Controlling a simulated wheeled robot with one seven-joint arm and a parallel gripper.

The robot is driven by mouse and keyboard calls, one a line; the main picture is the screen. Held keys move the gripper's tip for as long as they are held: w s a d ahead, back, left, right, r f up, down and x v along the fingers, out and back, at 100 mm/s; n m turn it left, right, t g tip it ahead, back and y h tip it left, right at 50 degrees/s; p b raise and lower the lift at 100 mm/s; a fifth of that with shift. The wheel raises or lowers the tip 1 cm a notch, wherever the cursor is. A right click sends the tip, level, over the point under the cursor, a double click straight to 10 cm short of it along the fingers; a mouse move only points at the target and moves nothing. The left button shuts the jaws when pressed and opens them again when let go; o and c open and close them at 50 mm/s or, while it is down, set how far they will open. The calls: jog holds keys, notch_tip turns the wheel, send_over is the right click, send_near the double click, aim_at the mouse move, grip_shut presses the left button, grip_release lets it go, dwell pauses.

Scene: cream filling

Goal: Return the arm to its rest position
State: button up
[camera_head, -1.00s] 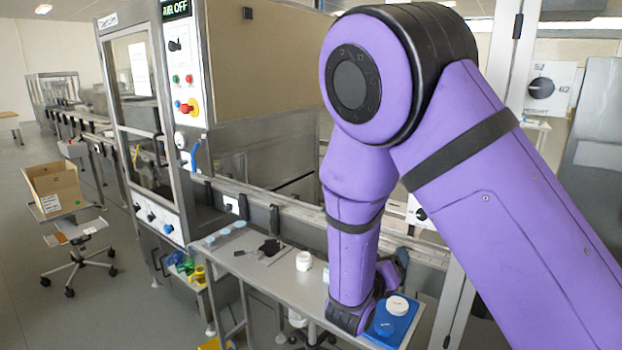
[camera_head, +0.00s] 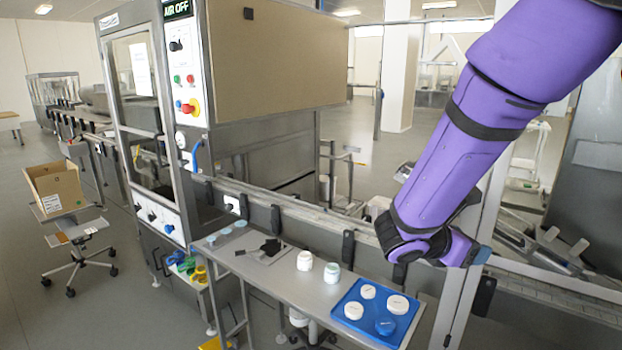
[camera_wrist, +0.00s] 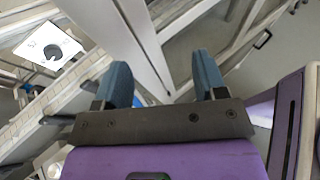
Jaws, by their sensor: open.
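My purple arm reaches in from the upper right in the head view. Its end is raised above and to the right of the metal side table (camera_head: 270,285). My gripper (camera_wrist: 160,85) shows in the wrist view with two blue-grey fingers spread apart and nothing between them. In the head view the fingers are mostly hidden behind my wrist. The wrist view looks past the fingers to metal rails and the floor.
A blue tray (camera_head: 376,321) holding several lids lies at the table's right end. Two jars (camera_head: 304,261) (camera_head: 332,273) stand to its left. A conveyor rail (camera_head: 300,217) runs behind the table. A metal post (camera_head: 463,300) stands near my wrist. A cardboard box (camera_head: 56,190) sits at far left.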

jog(key=s+d+r+m+g+y, duration=0.2)
jog(key=s+r+m+y, duration=0.1)
jog(key=s+m, duration=0.3)
jog(key=s+d+r+m+g+y, duration=0.2)
jog(key=s+d+r+m+y, duration=0.1)
jog(key=s+m, duration=0.35)
jog(key=s+a+r+m+t+y, duration=0.4)
jog(key=s+r+m+y, duration=0.2)
jog(key=s+m, duration=0.3)
jog(key=shift+a+r+y, duration=0.4)
jog(key=shift+r, duration=0.25)
jog(key=shift+s+m, duration=0.1)
jog(key=shift+m, duration=0.15)
